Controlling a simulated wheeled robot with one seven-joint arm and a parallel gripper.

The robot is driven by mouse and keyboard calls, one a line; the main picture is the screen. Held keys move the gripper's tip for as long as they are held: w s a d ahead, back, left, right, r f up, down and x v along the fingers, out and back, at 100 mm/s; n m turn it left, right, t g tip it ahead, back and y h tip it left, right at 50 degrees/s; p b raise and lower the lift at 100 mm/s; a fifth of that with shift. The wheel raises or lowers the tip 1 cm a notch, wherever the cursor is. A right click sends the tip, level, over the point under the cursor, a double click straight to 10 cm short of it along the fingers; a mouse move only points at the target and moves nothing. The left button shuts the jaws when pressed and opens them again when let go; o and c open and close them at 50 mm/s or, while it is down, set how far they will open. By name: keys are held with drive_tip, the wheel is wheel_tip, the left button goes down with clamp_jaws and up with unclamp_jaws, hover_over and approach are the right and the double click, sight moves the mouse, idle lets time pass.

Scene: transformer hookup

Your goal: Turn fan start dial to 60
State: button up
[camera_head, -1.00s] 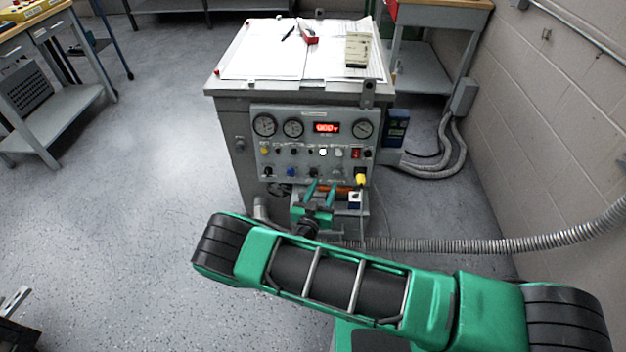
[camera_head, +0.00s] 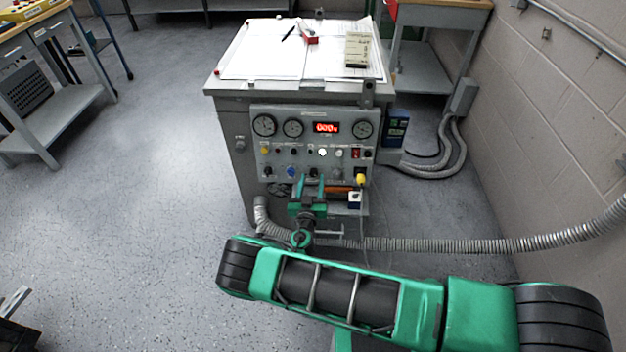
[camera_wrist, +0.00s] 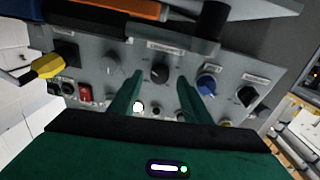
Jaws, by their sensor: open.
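The grey control panel (camera_head: 270,140) faces me, with a lower row of dials. Its labels are too small to read, so I cannot tell the fan start dial by name. In the wrist view a black dial (camera_wrist: 159,73) with a light pointer mark sits between my fingertips. My gripper (camera_wrist: 160,79) is open, one finger on each side of that dial, with no clear contact. In the head view my gripper (camera_head: 311,183) is at the panel's lower middle and partly hides the dial row. A blue dial (camera_wrist: 207,83) and a grey dial (camera_wrist: 108,66) flank the black one.
A yellow plug (camera_wrist: 48,65) sticks out near the grey dial. An orange bar (camera_wrist: 125,8) and a dark rounded part (camera_wrist: 213,20) lie close by. A corrugated hose (camera_head: 440,245) runs to the right wall. Open floor (camera_head: 150,200) lies left.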

drive_tip(key=shift+w, duration=0.7)
drive_tip(key=c, duration=1)
drive_tip(key=shift+c, duration=0.2)
